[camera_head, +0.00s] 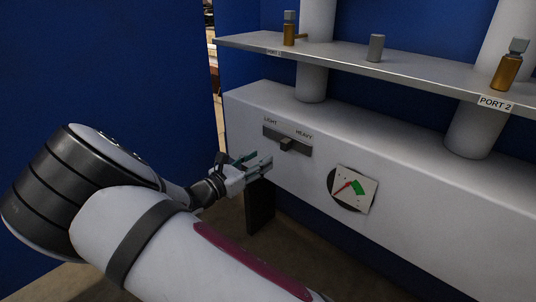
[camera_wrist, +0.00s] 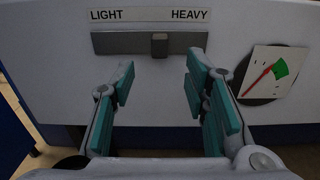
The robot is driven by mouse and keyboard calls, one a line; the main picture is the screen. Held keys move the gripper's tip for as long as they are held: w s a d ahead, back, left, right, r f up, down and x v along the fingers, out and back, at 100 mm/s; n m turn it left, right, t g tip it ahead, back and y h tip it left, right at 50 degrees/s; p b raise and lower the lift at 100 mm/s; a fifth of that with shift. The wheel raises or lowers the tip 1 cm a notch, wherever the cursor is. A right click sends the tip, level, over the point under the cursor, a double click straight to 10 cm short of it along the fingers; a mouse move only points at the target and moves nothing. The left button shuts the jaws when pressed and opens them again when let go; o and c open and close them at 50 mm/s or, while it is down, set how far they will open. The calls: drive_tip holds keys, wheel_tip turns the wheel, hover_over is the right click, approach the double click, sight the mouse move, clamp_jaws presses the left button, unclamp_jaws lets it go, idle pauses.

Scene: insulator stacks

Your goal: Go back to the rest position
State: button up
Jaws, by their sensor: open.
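My gripper (camera_head: 262,166) is open and empty in front of the white panel, below and left of the slider. In the wrist view my gripper (camera_wrist: 157,84) shows its two teal-padded fingers spread apart, pointing at the panel just below the slider slot. The grey slider knob (camera_head: 287,144) sits near the middle of its dark slot between the labels LIGHT and HEAVY; it also shows in the wrist view (camera_wrist: 159,45). No contact between fingers and knob shows.
A dial (camera_head: 354,189) with a red needle and a green zone is right of the slider. Above, a shelf (camera_head: 400,75) carries brass-and-grey fittings (camera_head: 290,30) (camera_head: 508,68) and a grey cylinder (camera_head: 375,48). White columns (camera_head: 312,84) rise behind. A blue wall (camera_head: 120,70) stands left.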

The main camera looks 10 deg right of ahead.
drive_tip(key=shift+s+a, duration=0.35)
drive_tip(key=shift+a, duration=0.1)
drive_tip(key=shift+d, duration=0.1)
